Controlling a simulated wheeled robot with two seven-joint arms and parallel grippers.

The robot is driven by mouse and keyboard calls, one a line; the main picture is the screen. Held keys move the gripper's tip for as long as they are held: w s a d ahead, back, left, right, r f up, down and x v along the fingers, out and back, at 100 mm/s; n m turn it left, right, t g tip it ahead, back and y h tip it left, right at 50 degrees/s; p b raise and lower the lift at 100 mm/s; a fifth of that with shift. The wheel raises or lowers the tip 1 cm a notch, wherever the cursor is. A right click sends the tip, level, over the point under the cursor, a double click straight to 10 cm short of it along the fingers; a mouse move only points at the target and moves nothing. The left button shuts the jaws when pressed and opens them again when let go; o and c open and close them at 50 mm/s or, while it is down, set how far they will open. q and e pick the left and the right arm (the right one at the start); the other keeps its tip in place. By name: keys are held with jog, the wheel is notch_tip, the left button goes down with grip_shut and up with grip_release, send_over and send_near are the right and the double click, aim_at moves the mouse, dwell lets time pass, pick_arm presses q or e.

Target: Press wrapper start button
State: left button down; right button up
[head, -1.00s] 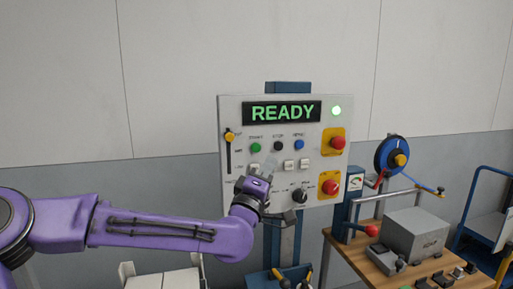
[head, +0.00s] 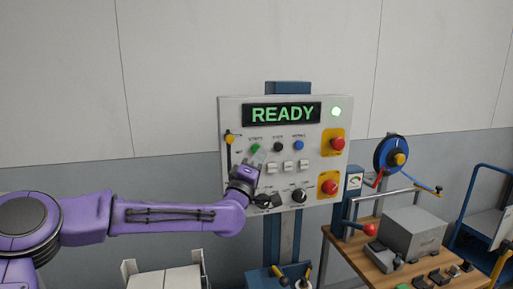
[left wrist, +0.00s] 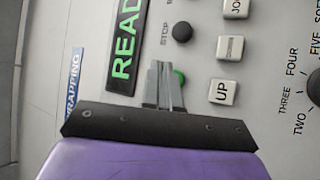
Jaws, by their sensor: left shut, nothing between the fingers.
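The white control panel (head: 310,170) stands upright in the head view, with a screen (head: 282,113) reading READY in green. A green button (head: 255,148) sits at the left of its upper row and I take it as the start button; its label is too small to read. In the left wrist view the green button (left wrist: 179,77) shows only partly, behind my fingers. My left gripper (head: 260,156) is shut and empty. Its fingertips, also in the left wrist view (left wrist: 163,66), are at the green button's edge; I cannot tell whether they touch. My right gripper is out of view.
A black STOP button (head: 278,146) and a blue button (head: 298,145) lie right of the green one. White push keys (head: 288,166) sit below. Red emergency buttons (head: 337,143) are at the panel's right. A bench (head: 363,262) with a grey box stands right.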

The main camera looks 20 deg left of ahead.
pick_arm(q)
jog(key=shift+w+a, duration=0.3)
jog(key=shift+w, duration=0.2)
jog(key=shift+w, duration=0.1)
dwell(1.6)
jog(key=shift+w+a, duration=0.2)
jog(key=shift+w, duration=0.05)
jog(key=shift+w+a, duration=0.3)
jog(key=shift+w, duration=0.1)
dwell(0.8)
jog(key=shift+s+d+b, duration=0.1)
jog(key=shift+b, duration=0.3)
jog(key=shift+s+d, duration=0.35)
jog(key=shift+s, duration=0.3)
jog(key=shift+b, duration=0.3)
